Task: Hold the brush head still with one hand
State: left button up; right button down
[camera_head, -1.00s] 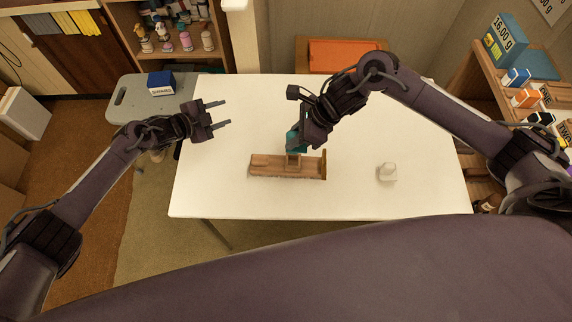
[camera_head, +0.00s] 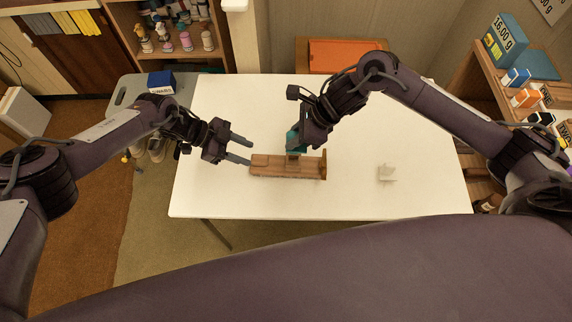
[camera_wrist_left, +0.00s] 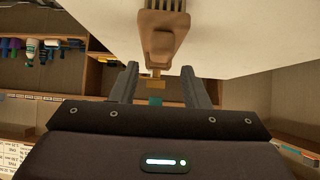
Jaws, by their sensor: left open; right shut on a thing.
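The brush head (camera_head: 272,168), a long brown wooden piece with a raised end at its right, lies on the white table (camera_head: 225,195). In the left wrist view its near end (camera_wrist_left: 160,38) sits beyond my fingers, with bristles at the top edge. My left gripper (camera_head: 246,151) is open and empty, its fingers pointing at the brush head's left end, apart from it. My right gripper (camera_head: 299,149) is above the middle of the brush head, shut on a teal thing (camera_head: 292,138). Its fingertips are mostly hidden, so whether the teal thing touches the wood is unclear.
A blue-and-white box (camera_head: 161,82) sits on a grey surface behind the left arm. An orange panel (camera_head: 345,56) is behind the table. The table's front left and right are clear.

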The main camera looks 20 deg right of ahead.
aim_at(257, 158)
pick_arm(q)
jog(key=shift+x, duration=2.8)
grip_shut()
jog(key=shift+f, duration=0.15)
